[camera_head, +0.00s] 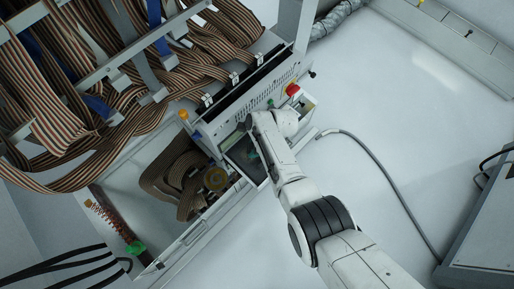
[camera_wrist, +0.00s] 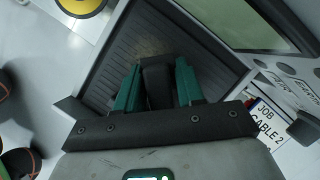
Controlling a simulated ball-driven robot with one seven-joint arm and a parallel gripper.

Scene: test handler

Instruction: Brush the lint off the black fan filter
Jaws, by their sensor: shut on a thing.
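The black fan filter (camera_wrist: 118,38) fills the upper middle of the wrist view, a dark ribbed panel in a pale frame. In the head view the filter (camera_head: 243,154) lies in an opening at the front of the cabinet, partly covered by my arm. A faint brownish-grey patch of lint (camera_wrist: 150,46) shows on the ribs just beyond my fingertips. My gripper (camera_wrist: 158,66) has green fingers shut on a dark block-like tool, seemingly a brush (camera_wrist: 158,88). The brush is over the filter by the lint; I cannot tell whether it touches. Its far end is hard to make out against the dark ribs.
A red knob (camera_head: 292,89) stands on the cabinet beside my wrist. Striped ribbon cables (camera_head: 110,100) hang at the upper left. A grey hose (camera_head: 375,160) curves across the floor at right. A "JOB CABLE 2" label (camera_wrist: 266,123) is right of my gripper. The pale floor is mostly clear.

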